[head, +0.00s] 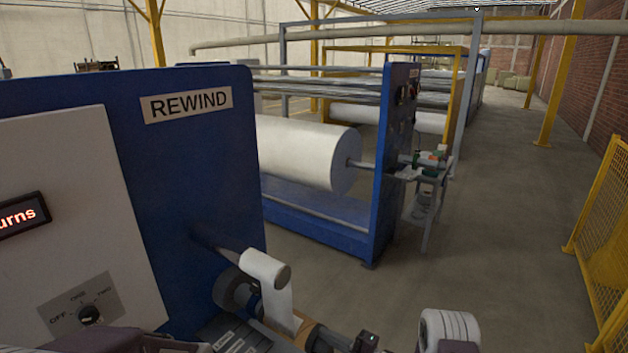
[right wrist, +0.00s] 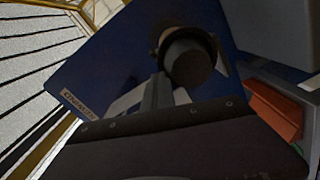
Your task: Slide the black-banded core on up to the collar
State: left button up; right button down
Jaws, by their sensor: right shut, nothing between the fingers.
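A pale roll or sleeve (head: 267,268) projects from the front of the blue rewind machine in the head view, with a white strip hanging below it. Under it is a dark round part (head: 230,288); I cannot tell whether it is the collar or the black-banded core. My right gripper (head: 258,322) is shut and empty, low in front of the machine. In the right wrist view its fingers (right wrist: 163,88) are together, just below a dark round cylinder end (right wrist: 190,62) with a brownish ring behind it. I cannot tell whether they touch it. My left gripper is not clearly seen.
The blue machine panel (head: 190,150) fills the left, with a knob (head: 89,314) low on it. A large white roll (head: 305,152) hangs behind. A yellow fence (head: 597,250) stands at the right. The floor (head: 490,230) between is open. An orange block (right wrist: 275,108) shows in the wrist view.

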pick_arm(q)
jog(key=shift+s+d+f, duration=0.1)
jog(key=shift+f, duration=0.1)
pick_arm(e)
jog(key=shift+w+a, duration=0.3)
jog(key=shift+a, duration=0.3)
dwell(0.4)
pick_arm(q)
jog(key=shift+s+d+b, duration=0.25)
jog(key=shift+d+b, duration=0.1)
jog(key=shift+d, duration=0.1)
pick_arm(e)
jog(key=shift+w+a+r, duration=0.1)
jog(key=shift+r, duration=0.15)
